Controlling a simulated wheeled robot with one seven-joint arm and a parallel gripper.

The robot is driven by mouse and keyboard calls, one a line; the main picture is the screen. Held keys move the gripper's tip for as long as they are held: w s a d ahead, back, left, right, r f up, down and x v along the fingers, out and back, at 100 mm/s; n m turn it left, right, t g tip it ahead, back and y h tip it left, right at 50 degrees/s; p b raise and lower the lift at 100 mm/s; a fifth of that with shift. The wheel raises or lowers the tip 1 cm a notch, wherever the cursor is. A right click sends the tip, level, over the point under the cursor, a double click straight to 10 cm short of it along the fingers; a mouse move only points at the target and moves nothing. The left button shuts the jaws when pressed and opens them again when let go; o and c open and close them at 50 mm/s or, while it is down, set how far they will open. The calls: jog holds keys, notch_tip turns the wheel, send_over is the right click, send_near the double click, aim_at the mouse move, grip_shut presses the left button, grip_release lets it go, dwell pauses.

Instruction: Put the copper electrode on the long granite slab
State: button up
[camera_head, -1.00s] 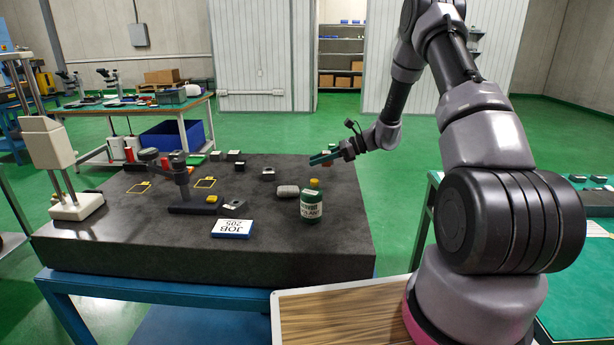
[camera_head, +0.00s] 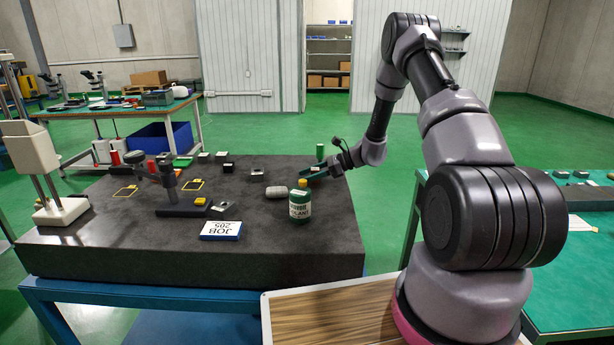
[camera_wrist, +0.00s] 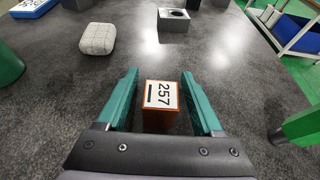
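A small orange-copper block with a white "257" label (camera_wrist: 162,98), which looks like the copper electrode, stands between the two green fingers of my gripper (camera_wrist: 161,92) in the wrist view. A gap shows on each side of the block, so the gripper is open around it. The slab's speckled surface (camera_wrist: 75,105) lies under the block in the wrist view.
A green bottle (camera_head: 300,206) and a grey rounded block (camera_head: 276,192) stand left of my gripper. A green cylinder (camera_head: 320,152) is just behind it. A metal block with a hole (camera_head: 257,175) and a JOB 205 sign (camera_head: 221,231) are farther left. The front right slab is clear.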

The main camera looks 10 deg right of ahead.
jog(key=shift+d+r, duration=0.1)
jog(key=shift+r, duration=0.1)
jog(key=v, duration=1.1)
jog(key=shift+d, duration=0.1)
jog(key=shift+s+d+r, duration=0.1)
jog(key=shift+r, duration=0.2)
jog(key=s+a+r+n+g+h, duration=0.1)
jog(key=s+a+r+n+h, duration=0.25)
jog(key=s+r, duration=0.55)
jog(key=s+a+r+n+h, duration=0.25)
jog(key=s+r+n, duration=0.25)
jog(key=r, duration=0.8)
jog(key=s+d+r+n+t+h, duration=0.1)
jog(key=s+r+n, duration=0.3)
jog(key=s, duration=0.6)
jog(key=s+d+r+n+t+h, duration=0.1)
jog(key=s+r+n+t+h, duration=0.2)
jog(key=s, duration=0.7)
notch_tip(320, 180, up, 2)
jog(key=shift+d+r+n+t+h, duration=0.1)
jog(key=shift+d+n+t+h, duration=0.25)
jog(key=shift+t+h, duration=0.35)
